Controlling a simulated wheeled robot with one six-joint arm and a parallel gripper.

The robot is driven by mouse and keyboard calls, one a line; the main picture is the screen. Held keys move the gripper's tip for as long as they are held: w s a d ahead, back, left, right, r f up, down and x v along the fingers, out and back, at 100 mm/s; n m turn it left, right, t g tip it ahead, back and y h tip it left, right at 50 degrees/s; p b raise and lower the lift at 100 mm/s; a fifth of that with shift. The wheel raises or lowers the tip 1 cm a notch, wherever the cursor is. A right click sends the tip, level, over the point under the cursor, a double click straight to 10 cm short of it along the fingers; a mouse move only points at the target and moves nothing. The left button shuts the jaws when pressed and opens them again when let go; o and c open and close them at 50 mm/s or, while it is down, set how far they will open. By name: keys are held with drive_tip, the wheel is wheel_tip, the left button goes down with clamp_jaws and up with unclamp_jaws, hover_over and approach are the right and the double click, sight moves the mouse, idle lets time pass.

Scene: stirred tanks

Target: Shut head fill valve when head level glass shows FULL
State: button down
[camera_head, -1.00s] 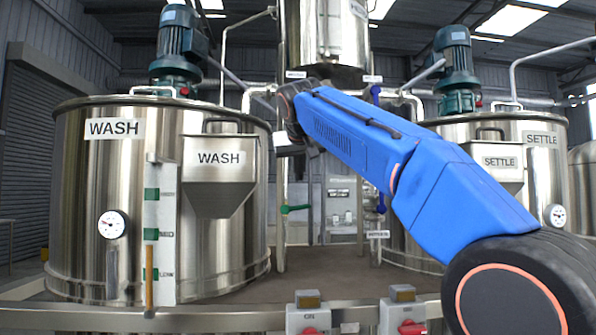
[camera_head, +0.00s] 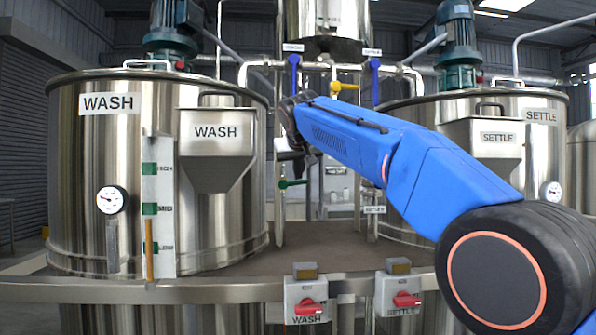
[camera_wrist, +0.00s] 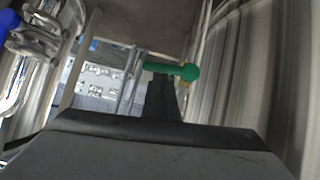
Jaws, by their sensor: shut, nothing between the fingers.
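The steel head tank (camera_head: 325,20) is cut off at the top of the head view; I see no level glass on it. A green valve handle (camera_head: 293,183) lies level between the two big tanks, and it also shows in the wrist view (camera_wrist: 172,70). A yellow handle (camera_head: 345,87) and two blue handles (camera_head: 293,66) (camera_head: 375,75) sit on the pipes under the head tank. I cannot tell which is the head fill valve. My gripper (camera_wrist: 163,92) is shut and empty, its dark tips close to the green handle; I cannot tell if they touch.
The WASH tank (camera_head: 90,160) stands left with a green-marked level strip (camera_head: 164,235). The SETTLE tank (camera_head: 410,110) stands right. Red WASH and SETTLE switches (camera_head: 306,306) (camera_head: 406,299) sit on the front rail (camera_head: 220,290). Bare deck lies between the tanks.

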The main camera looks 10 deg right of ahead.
drive_tip(key=shift+d+f+m+y, duration=0.25)
drive_tip(key=shift+f+m+y, duration=0.05)
drive_tip(key=shift+f, duration=0.55)
